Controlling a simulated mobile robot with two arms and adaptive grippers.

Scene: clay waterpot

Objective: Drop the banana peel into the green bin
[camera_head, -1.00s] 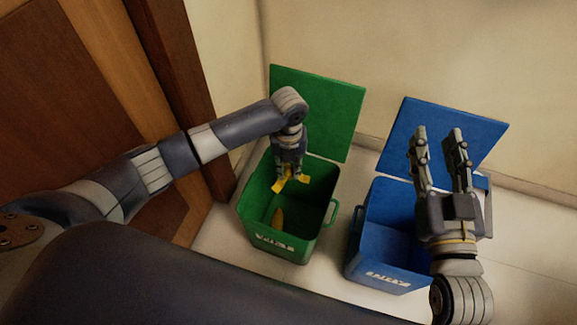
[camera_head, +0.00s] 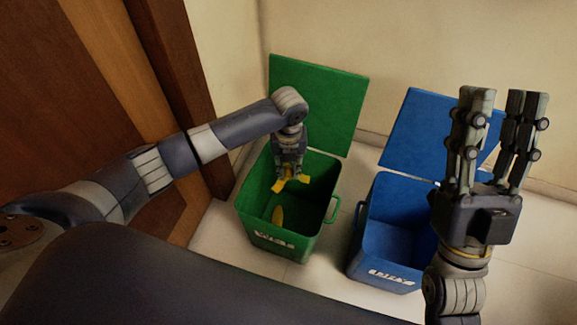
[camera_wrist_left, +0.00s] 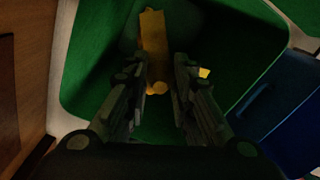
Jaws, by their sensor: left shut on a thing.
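The green bin (camera_head: 322,215) stands open on the floor, its lid (camera_head: 318,105) raised behind it. My left gripper (camera_head: 290,176) points down over the bin's mouth, shut on the yellow banana peel (camera_head: 290,184), whose flaps spread below the fingertips. In the left wrist view, the fingers (camera_wrist_left: 157,75) are over the green interior with yellow pieces (camera_wrist_left: 157,88) between and beside them; I cannot tell which belong to the held peel. My right gripper (camera_head: 503,95) is empty and open, its fingers apart, in front of the blue bin.
An elongated yellow thing (camera_head: 278,215) lies inside the green bin. An open blue bin (camera_head: 385,245) stands to its right, its lid (camera_head: 432,130) tilted back. A wooden door (camera_head: 60,100) and frame are on the left, with a pale wall behind. Floor shows between the bins.

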